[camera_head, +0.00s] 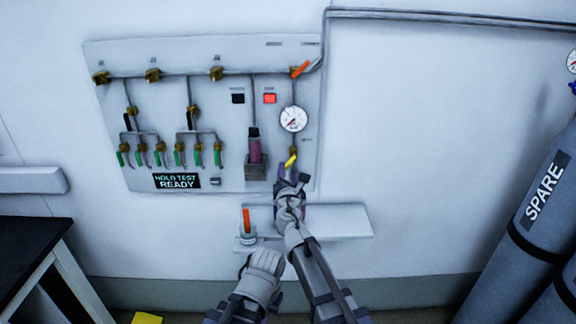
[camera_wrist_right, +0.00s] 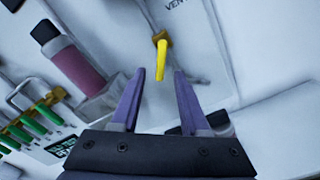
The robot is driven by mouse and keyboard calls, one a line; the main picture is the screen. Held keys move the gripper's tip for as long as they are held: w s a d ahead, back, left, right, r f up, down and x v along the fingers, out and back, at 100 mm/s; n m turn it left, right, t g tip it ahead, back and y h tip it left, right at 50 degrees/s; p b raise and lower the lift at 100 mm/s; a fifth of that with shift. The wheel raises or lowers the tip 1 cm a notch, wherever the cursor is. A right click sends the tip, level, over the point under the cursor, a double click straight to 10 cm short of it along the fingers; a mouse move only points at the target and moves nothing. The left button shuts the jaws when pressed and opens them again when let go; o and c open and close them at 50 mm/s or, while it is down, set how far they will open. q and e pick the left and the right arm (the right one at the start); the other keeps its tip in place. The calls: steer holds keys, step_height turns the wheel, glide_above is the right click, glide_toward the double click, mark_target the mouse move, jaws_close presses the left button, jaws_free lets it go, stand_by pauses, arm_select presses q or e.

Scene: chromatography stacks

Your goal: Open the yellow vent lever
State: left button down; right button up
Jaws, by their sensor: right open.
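The yellow vent lever (camera_head: 290,161) hangs from a brass valve below the round gauge on the wall panel. In the right wrist view the lever (camera_wrist_right: 161,60) points down between the tips of my right gripper (camera_wrist_right: 160,74). In the head view my right gripper (camera_head: 288,176) is just below the lever. Its two purple fingers are spread, with nothing held, and the lever appears apart from both. The left arm shows low in the head view, but its fingers are not visible.
The panel (camera_head: 225,55) carries an orange lever (camera_head: 300,69), a gauge (camera_head: 293,119), a purple-filled column (camera_head: 254,150) and several green levers. A shelf (camera_head: 345,222) lies below, with an orange-topped item (camera_head: 247,222) at its left. Grey cylinders (camera_head: 535,205) stand at right.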

mark_target(288, 166)
steer(key=w, duration=0.4)
steer(key=shift+w, duration=0.2)
steer(key=shift+c, duration=0.2)
jaws_close()
